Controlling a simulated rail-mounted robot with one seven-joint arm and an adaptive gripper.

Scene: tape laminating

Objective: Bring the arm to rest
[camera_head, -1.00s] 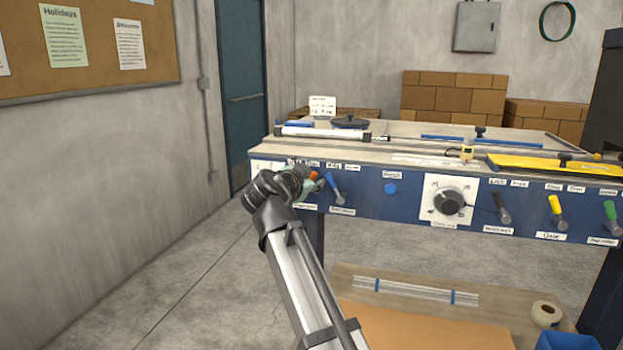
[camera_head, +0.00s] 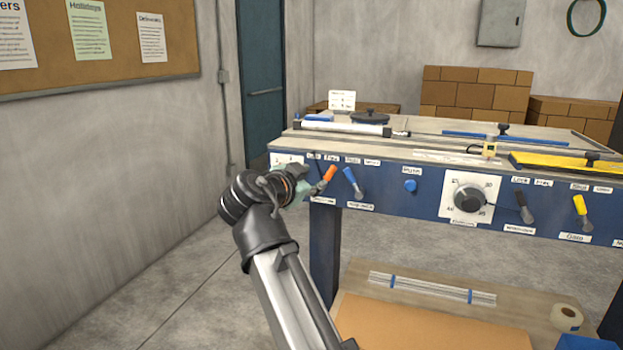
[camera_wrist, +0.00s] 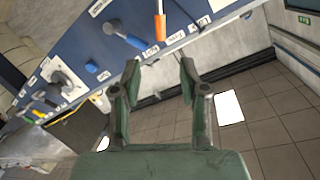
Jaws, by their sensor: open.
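My gripper (camera_head: 296,184) is at the left end of the blue panel in the head view, seen small and partly hidden by my dark wrist. In the wrist view my green gripper (camera_wrist: 160,72) has its two fingers apart with nothing between them. The orange-handled lever (camera_head: 324,178) is just right of the gripper in the head view. In the wrist view the orange lever (camera_wrist: 160,24) shows beyond the fingertips, with a visible gap. My arm reaches up from the bottom of the head view.
The workbench's blue front panel (camera_head: 385,200) carries a blue lever (camera_head: 352,182), a round dial (camera_head: 468,198) and a yellow lever (camera_head: 580,210). A lower shelf (camera_head: 350,280) holds thin rods and a tape roll (camera_head: 566,318). Open floor (camera_head: 190,270) lies left of the bench.

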